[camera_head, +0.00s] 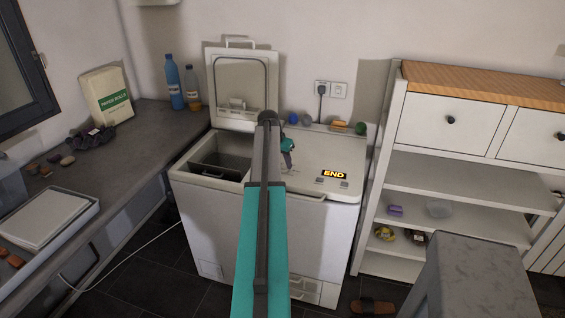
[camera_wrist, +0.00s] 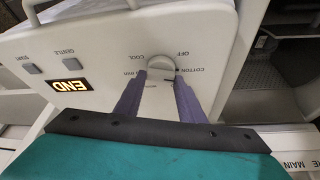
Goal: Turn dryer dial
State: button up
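The dryer dial (camera_wrist: 161,68) is a round pale knob on the white control panel (camera_wrist: 215,30) in the wrist view. Upside-down labels such as OFF, COTTON and COOL ring it. My gripper (camera_wrist: 160,77) has one purple-grey finger on each side of the dial, with the fingertips very close to its edges. I cannot tell whether they press on it. A lit END display (camera_wrist: 70,86) and two grey buttons, labelled GENTLE and START, are on the panel. In the head view the white machine (camera_head: 215,225) stands behind my arm, and my gripper (camera_head: 288,158) hides the dial.
The machine's left lid (camera_head: 240,85) stands open over a dark tub (camera_head: 222,165). A grey counter (camera_head: 60,185) is on the left. White shelves (camera_head: 450,185) stand on the right.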

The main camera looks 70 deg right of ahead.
jog(key=shift+s+n, duration=0.1)
jog(key=shift+n, duration=0.4)
jog(key=n+t+b, duration=0.1)
jog(key=n, duration=0.2)
jog(key=shift+s+f+n+t+b, duration=0.1)
jog(key=shift+n+t+b, duration=0.2)
jog(key=shift+t+b, duration=0.1)
jog(key=n+t, duration=0.1)
jog(key=n, duration=0.1)
jog(key=n+b, duration=0.1)
jog(key=n, duration=0.2)
jog(key=shift+s+d+t+y, duration=0.1)
jog(key=shift+t+y, duration=0.3)
jog(key=shift+n, duration=0.3)
jog(key=o, duration=1.1)
jog(key=shift+c, duration=0.2)
jog(key=shift+r, duration=0.2)
jog(key=b+v, duration=0.3)
jog(key=v, duration=1)
jog(key=shift+s+r, duration=0.2)
jog(key=shift+r, duration=0.1)
